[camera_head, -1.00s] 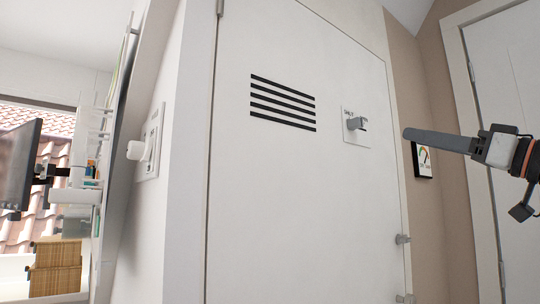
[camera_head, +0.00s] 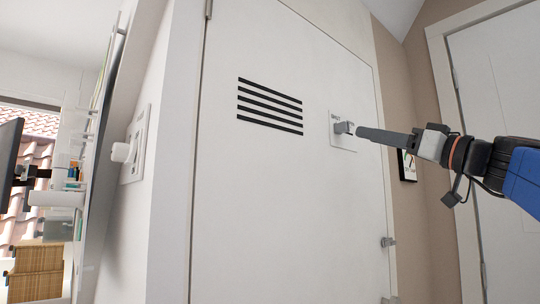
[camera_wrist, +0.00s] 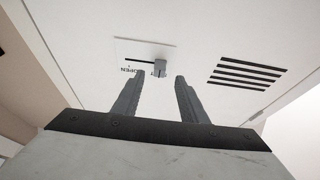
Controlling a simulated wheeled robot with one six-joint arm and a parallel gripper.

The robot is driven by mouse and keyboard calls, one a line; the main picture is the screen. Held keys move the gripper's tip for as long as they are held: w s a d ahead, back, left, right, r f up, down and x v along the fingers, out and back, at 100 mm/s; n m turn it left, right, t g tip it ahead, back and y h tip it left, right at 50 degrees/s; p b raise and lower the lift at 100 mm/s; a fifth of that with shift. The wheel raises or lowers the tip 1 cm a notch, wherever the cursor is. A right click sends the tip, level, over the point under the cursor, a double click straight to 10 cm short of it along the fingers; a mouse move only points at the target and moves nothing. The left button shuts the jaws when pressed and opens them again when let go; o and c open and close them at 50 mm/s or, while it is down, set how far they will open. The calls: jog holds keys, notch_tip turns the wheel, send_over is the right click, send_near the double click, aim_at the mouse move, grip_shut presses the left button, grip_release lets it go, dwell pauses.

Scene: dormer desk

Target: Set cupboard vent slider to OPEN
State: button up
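The cupboard vent slider (camera_head: 345,128) is a small grey knob on a white plate (camera_head: 337,115) on the cupboard door, right of the black vent slots (camera_head: 270,106). In the wrist view the knob (camera_wrist: 160,68) sits toward one end of a dark slot, and the word OPEN is printed near the other end. My gripper (camera_wrist: 160,83) is open, its two fingers apart, with the knob ahead and between their tips in the picture. In the head view my gripper (camera_head: 362,133) is close to the knob from the right. I cannot tell whether they touch.
The white cupboard door (camera_head: 290,220) has grey hardware (camera_head: 388,242) on its right edge. A white knob on a wall plate (camera_head: 122,152) is at left. A small framed dial (camera_head: 407,165) hangs on the beige wall behind my arm. Another white door (camera_head: 500,100) stands at right.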

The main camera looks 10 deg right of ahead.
aim_at(348, 130)
jog(key=shift+x, duration=3.5)
